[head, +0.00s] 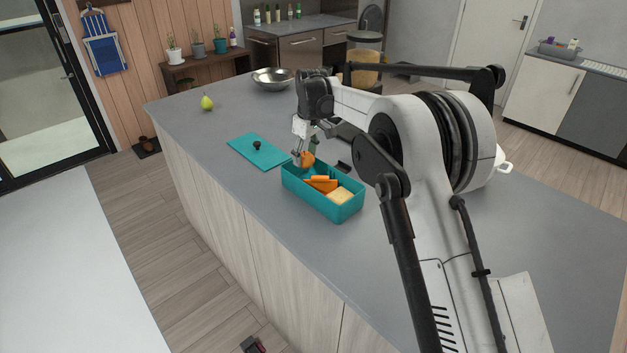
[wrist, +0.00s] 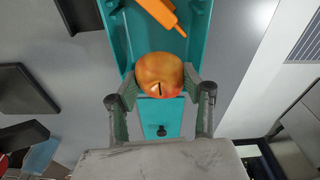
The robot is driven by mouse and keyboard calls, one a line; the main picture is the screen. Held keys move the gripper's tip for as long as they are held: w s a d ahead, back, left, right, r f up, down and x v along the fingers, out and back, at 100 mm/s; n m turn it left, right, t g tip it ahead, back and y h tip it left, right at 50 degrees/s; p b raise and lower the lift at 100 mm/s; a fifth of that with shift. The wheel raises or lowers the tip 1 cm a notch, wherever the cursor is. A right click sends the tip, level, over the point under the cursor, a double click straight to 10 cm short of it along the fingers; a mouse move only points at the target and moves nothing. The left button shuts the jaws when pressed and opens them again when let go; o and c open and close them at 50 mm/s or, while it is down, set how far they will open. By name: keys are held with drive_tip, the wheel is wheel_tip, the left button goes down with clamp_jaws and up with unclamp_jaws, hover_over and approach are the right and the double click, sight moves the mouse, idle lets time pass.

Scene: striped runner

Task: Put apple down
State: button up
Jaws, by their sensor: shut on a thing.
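An orange-red apple (wrist: 160,73) is between the two fingers of my gripper (wrist: 158,92) in the wrist view, and the gripper is shut on it. In the head view the apple (head: 307,159) shows at the far left end of the teal lunch box (head: 322,202), over or just inside that end. My gripper (head: 303,156) points down there. I cannot tell whether the apple touches the box floor. Orange carrot sticks (head: 321,183) and a pale square piece of bread or cracker (head: 341,195) lie in the box. The teal lid (head: 258,152) with a dark knob lies beyond the box.
A green pear (head: 207,103) and a metal bowl (head: 272,79) stand farther back on the grey counter (head: 220,130). The counter is clear left of the lid.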

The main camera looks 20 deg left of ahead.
sight(307, 155)
drive_tip(key=shift+f+p, duration=0.3)
drive_tip(key=shift+f, duration=2.85)
drive_tip(key=shift+f, duration=0.15)
drive_tip(key=o, duration=1)
drive_tip(key=shift+c, duration=0.2)
drive_tip(key=r, duration=0.4)
drive_tip(key=d+r, duration=0.1)
drive_tip(key=r, duration=0.3)
drive_tip(key=r+b, duration=0.1)
drive_tip(key=r, duration=0.3)
drive_tip(key=shift+s+d+r, duration=0.15)
drive_tip(key=shift+s+d, duration=0.1)
